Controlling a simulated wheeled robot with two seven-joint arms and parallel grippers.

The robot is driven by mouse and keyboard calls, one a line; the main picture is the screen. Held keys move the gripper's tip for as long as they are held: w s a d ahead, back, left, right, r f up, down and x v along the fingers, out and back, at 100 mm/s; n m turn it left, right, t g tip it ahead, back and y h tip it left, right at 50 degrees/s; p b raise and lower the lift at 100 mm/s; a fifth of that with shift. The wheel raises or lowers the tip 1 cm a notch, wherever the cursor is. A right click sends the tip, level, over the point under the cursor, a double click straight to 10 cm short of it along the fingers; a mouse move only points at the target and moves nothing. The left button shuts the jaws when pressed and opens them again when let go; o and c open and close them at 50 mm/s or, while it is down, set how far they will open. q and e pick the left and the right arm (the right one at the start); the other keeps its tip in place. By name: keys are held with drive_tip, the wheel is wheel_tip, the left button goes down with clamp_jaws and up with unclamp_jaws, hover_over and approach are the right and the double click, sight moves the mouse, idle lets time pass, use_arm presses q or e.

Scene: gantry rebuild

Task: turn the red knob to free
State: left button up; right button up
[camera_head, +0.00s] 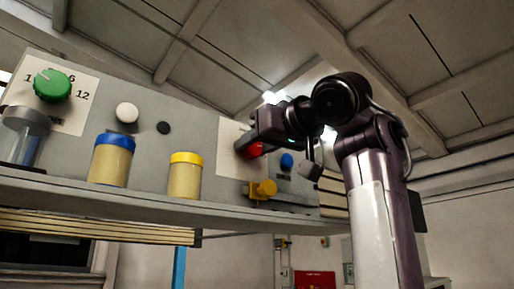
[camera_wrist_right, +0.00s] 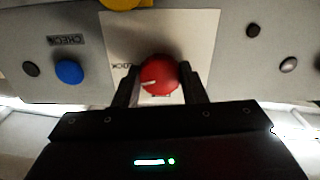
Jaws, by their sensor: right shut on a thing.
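The red knob (camera_wrist_right: 159,75) sits on a white plate (camera_wrist_right: 200,30) on the grey panel, with a pale pointer line on its face. In the right wrist view my right gripper (camera_wrist_right: 160,85) has one finger on each side of the knob and is shut on it. The lettering on the plate is partly covered by the knob and fingers. In the head view the red knob (camera_head: 254,150) shows only partly behind my right gripper (camera_head: 250,143). My left gripper is not in view.
A green knob (camera_head: 52,85) with a numbered plate is at the panel's left. A blue-lidded jar (camera_head: 111,162), a yellow-lidded jar (camera_head: 186,178) and a clear container (camera_head: 22,137) stand on the shelf (camera_head: 120,203). A yellow knob (camera_head: 264,188) and blue button (camera_head: 287,160) are close to my right gripper.

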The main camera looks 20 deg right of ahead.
drive_tip(key=n+b, duration=0.1)
drive_tip(key=n, duration=0.2)
drive_tip(key=shift+f+n, duration=0.1)
drive_tip(key=shift+n, duration=0.3)
drive_tip(key=n, duration=0.3)
drive_tip(key=shift+n, duration=0.3)
drive_tip(key=n, duration=0.3)
drive_tip(key=shift+d+n, duration=0.1)
drive_tip(key=shift+n, duration=2.3)
drive_tip(key=o, duration=1)
drive_tip(key=shift+w, duration=0.15)
